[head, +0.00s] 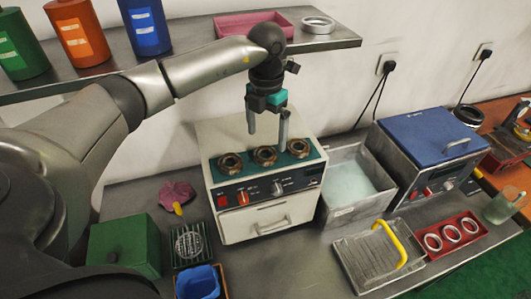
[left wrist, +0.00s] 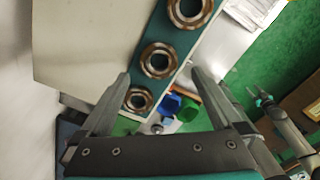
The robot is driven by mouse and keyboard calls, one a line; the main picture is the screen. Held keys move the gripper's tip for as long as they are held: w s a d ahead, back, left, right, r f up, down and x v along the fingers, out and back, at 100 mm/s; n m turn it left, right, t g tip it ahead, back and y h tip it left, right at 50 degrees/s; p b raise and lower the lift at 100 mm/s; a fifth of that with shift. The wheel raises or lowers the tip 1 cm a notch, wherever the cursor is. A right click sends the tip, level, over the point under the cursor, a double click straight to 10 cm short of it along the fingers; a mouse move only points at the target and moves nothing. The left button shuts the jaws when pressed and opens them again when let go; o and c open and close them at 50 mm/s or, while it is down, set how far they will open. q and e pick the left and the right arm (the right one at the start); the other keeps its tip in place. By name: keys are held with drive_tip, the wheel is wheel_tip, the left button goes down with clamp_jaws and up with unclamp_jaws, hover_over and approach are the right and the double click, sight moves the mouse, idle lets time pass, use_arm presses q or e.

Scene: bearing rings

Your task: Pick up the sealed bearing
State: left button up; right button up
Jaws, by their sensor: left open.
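Three brownish metal bearings sit in a row on the teal top of a white machine: left (head: 230,162), middle (head: 265,155) and right (head: 298,148). All three also show in the left wrist view, at the top (left wrist: 190,10), middle (left wrist: 158,60) and bottom (left wrist: 138,100). I cannot tell which one is the sealed bearing. My left gripper (head: 267,138) is open and empty above the row, its fingers pointing down. In the left wrist view, its fingers (left wrist: 161,73) stand apart, with the middle bearing between their tips. My right gripper (left wrist: 258,95) seems to show small at the right; its jaws are unclear.
The white machine (head: 268,220) has knobs and a drawer. Right of it are a liquid-filled metal basin (head: 330,205), a blue-lidded box (head: 425,135), a yellow-handled rack (head: 365,262) and a red tray (head: 428,254) of pale rings. A shelf (head: 190,65) overhangs behind.

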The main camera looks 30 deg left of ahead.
sight(266, 148)
use_arm(q)
drive_tip(key=shift+a+f+p, duration=0.1)
drive_tip(key=shift+f+p, duration=0.65)
drive_tip(key=shift+f, duration=2)
drive_tip(key=shift+c, duration=0.4)
drive_tip(key=shift+r, duration=0.1)
drive_tip(key=c, duration=1.2)
